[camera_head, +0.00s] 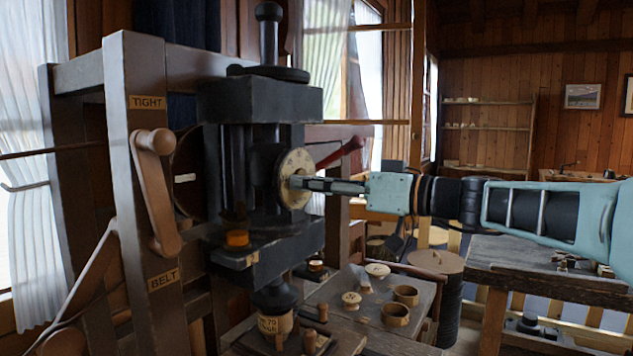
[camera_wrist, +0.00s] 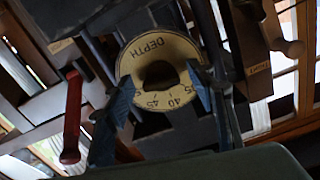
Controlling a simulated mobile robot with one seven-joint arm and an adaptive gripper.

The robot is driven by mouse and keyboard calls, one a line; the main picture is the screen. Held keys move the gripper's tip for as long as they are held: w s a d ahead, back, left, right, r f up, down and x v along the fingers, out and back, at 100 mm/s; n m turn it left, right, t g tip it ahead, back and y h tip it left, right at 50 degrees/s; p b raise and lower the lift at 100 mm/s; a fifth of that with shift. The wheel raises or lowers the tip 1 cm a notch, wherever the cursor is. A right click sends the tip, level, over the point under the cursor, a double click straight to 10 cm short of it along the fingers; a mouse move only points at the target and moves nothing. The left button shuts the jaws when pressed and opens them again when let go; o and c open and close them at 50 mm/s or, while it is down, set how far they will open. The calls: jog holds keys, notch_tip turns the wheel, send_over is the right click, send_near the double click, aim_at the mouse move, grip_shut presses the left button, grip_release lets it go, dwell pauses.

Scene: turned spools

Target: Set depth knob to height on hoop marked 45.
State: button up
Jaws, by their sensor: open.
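The depth knob (camera_wrist: 160,75) is a dark grip at the centre of a pale round hoop (camera_wrist: 130,64) lettered DEPTH. I cannot tell which mark the knob points to. My gripper (camera_wrist: 158,80) is open, with one blue finger on either side of the knob; I cannot tell whether they touch it. In the head view, my gripper (camera_head: 298,183) reaches from the right to the hoop (camera_head: 291,167) on the machine's front, where its fingers cover the knob.
A red lever (camera_head: 340,153) sticks out just above my fingers. A wooden crank (camera_head: 157,195) is on the frame at left, between TIGHT and BELT plates. An orange button (camera_head: 237,238) sits lower down. A bench (camera_head: 345,285) with turned pieces and cups stands below.

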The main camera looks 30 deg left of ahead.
jog(key=c, duration=1.2)
jog(key=shift+o, duration=0.2)
jog(key=shift+f+m+b, duration=0.1)
jog(key=shift+m+b, duration=0.2)
jog(key=shift+s+r+m+p, duration=0.15)
jog(key=shift+m+p, duration=0.65)
jog(key=shift+m, duration=3.05)
jog(key=shift+w+r+m+p, duration=0.15)
jog(key=shift+m+p, duration=0.7)
jog(key=shift+m, duration=2.95)
jog(key=shift+s+r+m+p, duration=0.2)
jog(key=shift+m+p, duration=0.6)
jog(key=shift+m, duration=3.05)
